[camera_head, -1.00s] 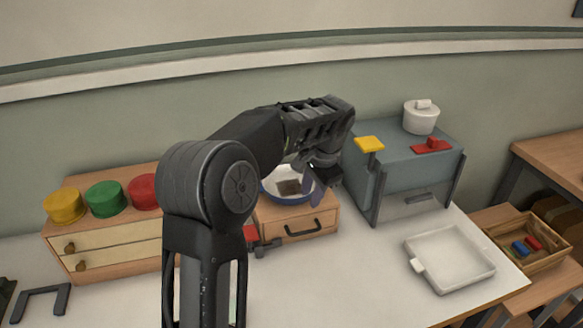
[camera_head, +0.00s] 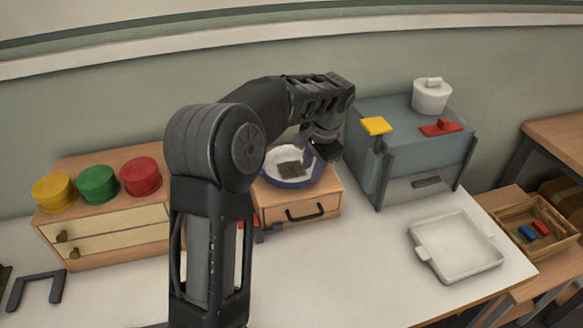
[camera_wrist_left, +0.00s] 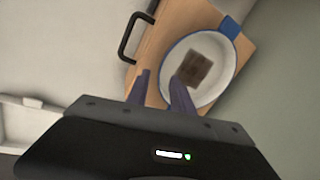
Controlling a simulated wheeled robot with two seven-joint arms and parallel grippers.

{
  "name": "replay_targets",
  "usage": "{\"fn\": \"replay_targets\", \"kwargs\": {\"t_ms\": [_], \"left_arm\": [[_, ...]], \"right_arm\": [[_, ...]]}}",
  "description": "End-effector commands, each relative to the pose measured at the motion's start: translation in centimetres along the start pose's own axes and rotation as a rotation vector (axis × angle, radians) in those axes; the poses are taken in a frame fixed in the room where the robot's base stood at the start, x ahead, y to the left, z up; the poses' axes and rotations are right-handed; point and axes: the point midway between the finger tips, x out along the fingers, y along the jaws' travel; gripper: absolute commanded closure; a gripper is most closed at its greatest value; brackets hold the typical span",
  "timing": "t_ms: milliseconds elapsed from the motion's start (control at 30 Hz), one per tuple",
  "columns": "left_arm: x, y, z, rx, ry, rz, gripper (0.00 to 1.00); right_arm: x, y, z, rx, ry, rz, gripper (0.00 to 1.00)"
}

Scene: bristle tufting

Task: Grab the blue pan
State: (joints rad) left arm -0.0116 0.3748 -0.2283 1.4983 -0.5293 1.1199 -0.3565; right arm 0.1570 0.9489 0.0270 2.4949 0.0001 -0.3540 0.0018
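The blue pan (camera_head: 286,182) has a blue outer wall and white inside, with a dark brown square block (camera_head: 292,169) in it. It sits on a small wooden drawer box (camera_head: 297,203). The pan also shows in the left wrist view (camera_wrist_left: 214,87), with a blue tab on its far rim. My left gripper (camera_head: 318,158) is over the pan's right side. In the left wrist view its two fingers (camera_wrist_left: 161,88) stand apart. One finger overlaps the pan's near rim and the other is outside it, above the wood. I cannot tell whether they touch the pan. My right gripper is not in view.
A grey box (camera_head: 408,150) with a white pot (camera_head: 431,97) stands right of the pan. A white tray (camera_head: 458,262) lies at front right. A wooden drawer unit with red (camera_head: 141,177), green (camera_head: 98,185) and yellow (camera_head: 53,193) cylinders stands left. The table's front middle is clear.

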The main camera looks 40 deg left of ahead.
Motion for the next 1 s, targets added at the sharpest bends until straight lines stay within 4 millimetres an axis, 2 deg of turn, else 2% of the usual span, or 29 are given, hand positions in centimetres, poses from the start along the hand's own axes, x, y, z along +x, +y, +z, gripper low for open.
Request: {"fn": "replay_targets", "kwargs": {"t_ms": [267,667,1000], "left_arm": [[0.2,0.0,0.0,0.0,-0.001,0.0,0.72],[4.9,-0.3,0.2,-0.001,0.0,0.0,0.72],[5.2,-0.2,0.2,-0.001,0.001,-0.001,0.72]], "right_arm": [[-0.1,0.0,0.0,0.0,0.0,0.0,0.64],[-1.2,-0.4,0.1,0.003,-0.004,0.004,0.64],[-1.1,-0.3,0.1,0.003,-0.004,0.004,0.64]]}}
